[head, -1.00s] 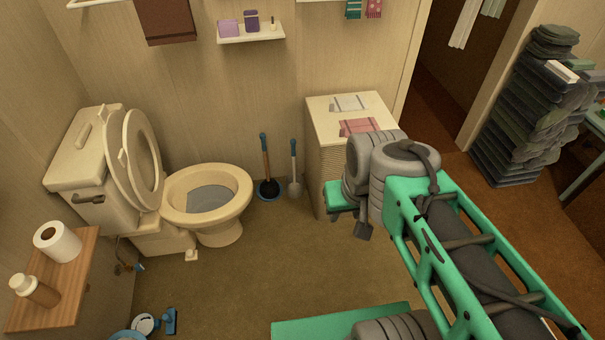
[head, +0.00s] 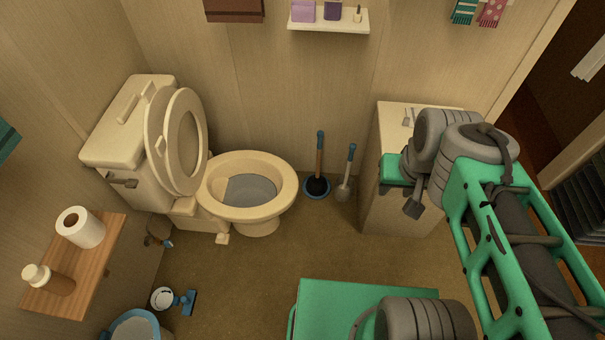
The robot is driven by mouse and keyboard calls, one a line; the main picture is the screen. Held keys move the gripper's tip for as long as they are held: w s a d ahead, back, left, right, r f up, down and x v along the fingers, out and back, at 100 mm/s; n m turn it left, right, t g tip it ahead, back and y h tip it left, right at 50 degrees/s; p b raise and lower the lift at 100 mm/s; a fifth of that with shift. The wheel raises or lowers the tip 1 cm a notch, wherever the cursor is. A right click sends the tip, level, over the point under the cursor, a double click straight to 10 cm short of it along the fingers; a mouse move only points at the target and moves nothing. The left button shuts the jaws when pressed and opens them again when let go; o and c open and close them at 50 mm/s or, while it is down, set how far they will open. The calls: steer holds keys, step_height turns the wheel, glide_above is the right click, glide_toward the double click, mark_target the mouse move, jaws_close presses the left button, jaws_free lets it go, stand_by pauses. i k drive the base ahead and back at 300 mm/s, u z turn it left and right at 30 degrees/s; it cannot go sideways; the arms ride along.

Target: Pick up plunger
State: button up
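The plunger (head: 319,165) stands upright by the back wall, between the toilet and the cream cabinet. It has a brown and blue handle and a dark cup that sits in a round blue-rimmed base. A grey brush with a blue handle (head: 347,172) stands just to its right. My gripper (head: 412,208) hangs to the right of both, in front of the cabinet and apart from the plunger. Only a grey end part of it shows below my wrist, so its opening is hidden.
The toilet (head: 252,200), lid up, is left of the plunger. The cream cabinet (head: 385,215) is on the right, partly behind my arm. A wooden shelf (head: 100,255) holds a paper roll and a bottle. The brown floor (head: 265,265) before the plunger is clear.

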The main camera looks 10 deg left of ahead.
mark_target(316, 185)
steer(key=u, duration=0.6)
steer(key=i, duration=0.6)
steer(key=u, duration=0.8)
steer(key=i, duration=0.55)
steer(key=z, duration=0.05)
